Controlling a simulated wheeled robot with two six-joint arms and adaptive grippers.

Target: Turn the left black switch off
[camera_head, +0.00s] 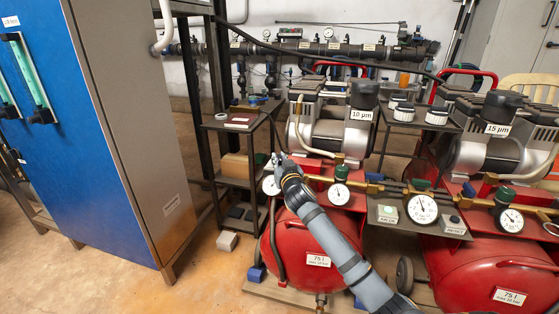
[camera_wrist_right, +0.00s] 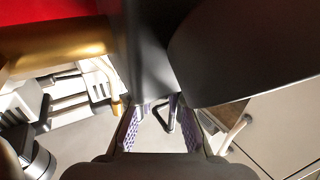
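My right arm reaches up from the bottom right in the head view, and its gripper (camera_head: 276,161) is at the left end of the left red compressor (camera_head: 318,240), by its gauge and brass pipe. In the right wrist view the gripper's purple-padded fingers (camera_wrist_right: 161,125) stand apart. A thin black looped part (camera_wrist_right: 168,117) shows between them; I cannot tell whether they touch it. A large dark body (camera_wrist_right: 245,45) fills the upper part of that view. I cannot clearly make out the left black switch in either view. My left gripper is not in view.
A blue cabinet (camera_head: 75,130) stands at the left. A small dark shelf (camera_head: 237,125) stands just left of the gripper. A second red compressor (camera_head: 480,270) is at the right. A brass pipe (camera_wrist_right: 60,45) crosses the upper left of the wrist view. The floor before the cabinet is clear.

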